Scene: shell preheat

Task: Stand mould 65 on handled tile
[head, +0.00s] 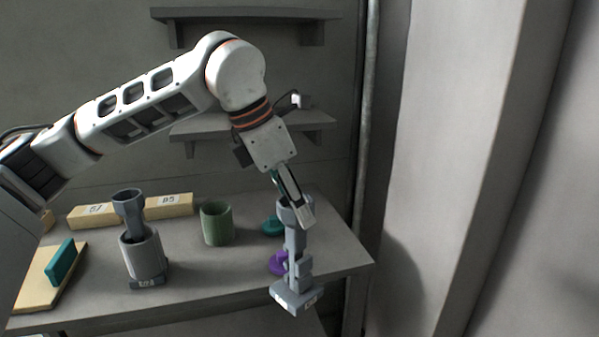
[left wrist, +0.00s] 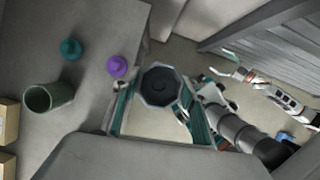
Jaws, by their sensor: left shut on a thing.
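My left gripper (head: 296,205) is shut on a blue-grey mould (head: 294,250) near its cup-shaped top. The mould hangs upright, with a stem and a square base that bears small labels I cannot read. Its base shows in front of the table's front edge. In the left wrist view its dark octagonal top (left wrist: 160,87) sits between the fingers (left wrist: 160,108). The handled tile, a pale wooden board (head: 35,292) with a teal handle (head: 61,262), lies at the far left of the table.
A grey cylinder (head: 143,255) with a dark funnel-topped piece (head: 128,203) stands between the tile and the held mould. A green cup (head: 215,224), a teal piece (head: 271,225) and a purple piece (head: 278,263) stand on the table (head: 215,279). Labelled wooden blocks (head: 168,206) line the back.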

